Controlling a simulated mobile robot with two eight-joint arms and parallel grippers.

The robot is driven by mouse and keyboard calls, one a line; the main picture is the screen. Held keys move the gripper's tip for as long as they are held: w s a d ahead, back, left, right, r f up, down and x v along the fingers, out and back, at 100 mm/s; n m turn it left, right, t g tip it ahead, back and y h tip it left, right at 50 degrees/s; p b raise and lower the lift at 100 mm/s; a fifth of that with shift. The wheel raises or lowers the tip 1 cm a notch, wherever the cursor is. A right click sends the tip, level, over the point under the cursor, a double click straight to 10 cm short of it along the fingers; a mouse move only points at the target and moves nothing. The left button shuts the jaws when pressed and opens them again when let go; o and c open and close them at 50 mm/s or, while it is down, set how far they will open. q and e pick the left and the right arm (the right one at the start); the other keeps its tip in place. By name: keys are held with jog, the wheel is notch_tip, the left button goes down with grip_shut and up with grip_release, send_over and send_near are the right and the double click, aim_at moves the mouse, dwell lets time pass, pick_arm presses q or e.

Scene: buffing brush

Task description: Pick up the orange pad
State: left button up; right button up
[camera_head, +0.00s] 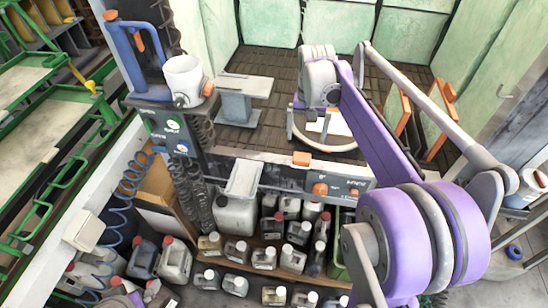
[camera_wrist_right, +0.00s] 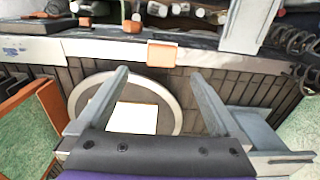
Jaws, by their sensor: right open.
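The orange pad (camera_head: 301,158) is a small block on the front ledge of the booth, at the middle of the head view. In the right wrist view the orange pad (camera_wrist_right: 162,55) lies on the ledge just beyond my fingertips, roughly centred between them. My right gripper (camera_head: 316,112) is over the slatted booth floor, behind the pad in the head view. In the right wrist view my right gripper (camera_wrist_right: 161,74) has its two fingers wide apart with nothing between them. My left gripper is not in view.
A white ring (camera_head: 296,132) with a pale square inside lies below my right gripper. A grey stand (camera_head: 238,92) and a white pot (camera_head: 184,78) are to the left. Several bottles (camera_head: 290,258) fill the shelf below the ledge. Orange-framed panels (camera_head: 398,105) stand to the right.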

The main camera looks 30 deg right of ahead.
send_over(302, 157)
notch_tip(302, 157, down, 5)
notch_tip(302, 157, down, 6)
jog(key=shift+w+r, duration=0.1)
jog(key=c, duration=1.3)
jog(key=shift+r, duration=0.15)
notch_tip(302, 157, up, 10)
jog(key=shift+f, duration=0.1)
